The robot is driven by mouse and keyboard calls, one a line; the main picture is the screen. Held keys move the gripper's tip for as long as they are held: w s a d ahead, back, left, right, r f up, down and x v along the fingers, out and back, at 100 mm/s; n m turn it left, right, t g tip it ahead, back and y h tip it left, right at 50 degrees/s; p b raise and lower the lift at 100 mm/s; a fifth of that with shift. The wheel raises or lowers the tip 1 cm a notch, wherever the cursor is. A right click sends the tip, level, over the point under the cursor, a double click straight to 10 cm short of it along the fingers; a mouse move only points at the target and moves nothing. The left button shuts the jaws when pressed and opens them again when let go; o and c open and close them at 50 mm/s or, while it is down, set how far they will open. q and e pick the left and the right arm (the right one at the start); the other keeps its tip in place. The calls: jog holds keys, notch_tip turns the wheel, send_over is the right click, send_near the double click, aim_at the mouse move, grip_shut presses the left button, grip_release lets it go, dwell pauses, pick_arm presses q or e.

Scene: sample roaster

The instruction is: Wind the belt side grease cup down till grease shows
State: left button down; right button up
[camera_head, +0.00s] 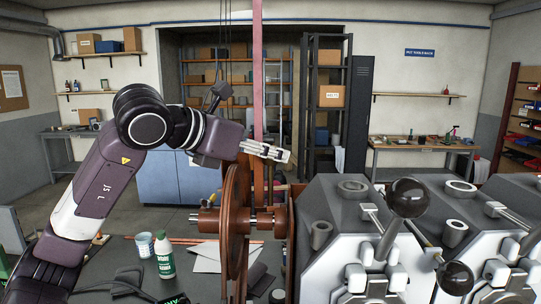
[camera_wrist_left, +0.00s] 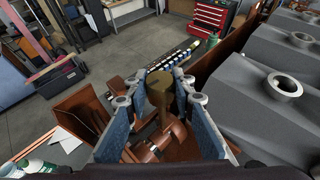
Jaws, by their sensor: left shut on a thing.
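My left gripper (camera_head: 267,151) reaches in from the left, above the shaft and beside the belt (camera_head: 257,75), a reddish vertical strip. In the left wrist view its blue-grey fingers stand on both sides of the grease cup (camera_wrist_left: 160,88), a dull brass round cap, and are shut on it. The cup sits upright on a copper-brown bearing housing (camera_wrist_left: 172,132). In the head view I cannot make out the cup behind the fingers. No grease can be made out. My right gripper is not in view.
A large brown pulley wheel (camera_head: 235,225) stands below the gripper. Grey roaster housings with black-knobbed levers (camera_head: 408,197) fill the right.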

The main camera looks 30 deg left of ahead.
pick_arm(q)
jog(key=c, duration=1.6)
grip_release()
jog(key=v, duration=1.2)
